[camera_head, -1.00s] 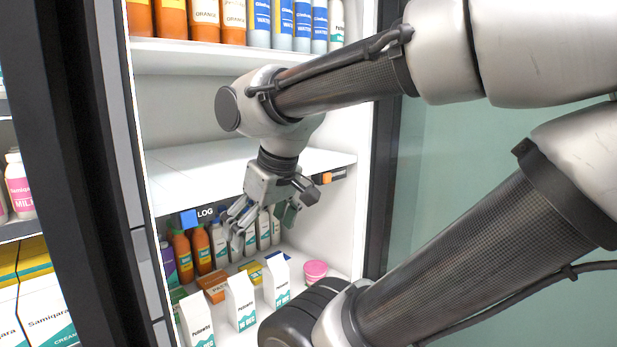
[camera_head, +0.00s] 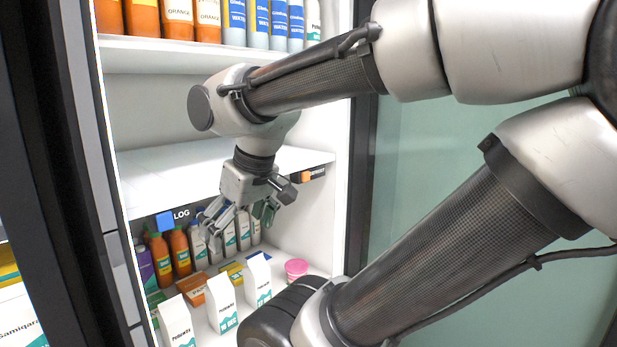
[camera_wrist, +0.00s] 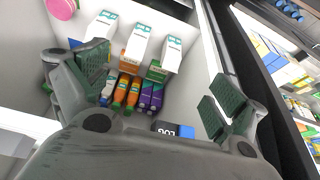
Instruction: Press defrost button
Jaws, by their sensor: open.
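My gripper (camera_head: 238,212) is open and empty, pointing down in front of the middle shelf's front edge. Its spread fingers also show in the wrist view (camera_wrist: 156,88). A blue button (camera_head: 165,221) beside a dark LOG label (camera_head: 181,214) is on the shelf edge, left of my gripper; in the wrist view the blue button (camera_wrist: 187,132) shows just beyond the palm. I cannot read a defrost label.
Below, white cartons (camera_head: 222,303), several bottles (camera_head: 180,250) and a pink tub (camera_head: 296,268) stand on the lower shelf. The middle shelf (camera_head: 170,165) is bare. A dark door frame (camera_head: 60,150) stands at left; a pale glass panel (camera_head: 450,150) is at right.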

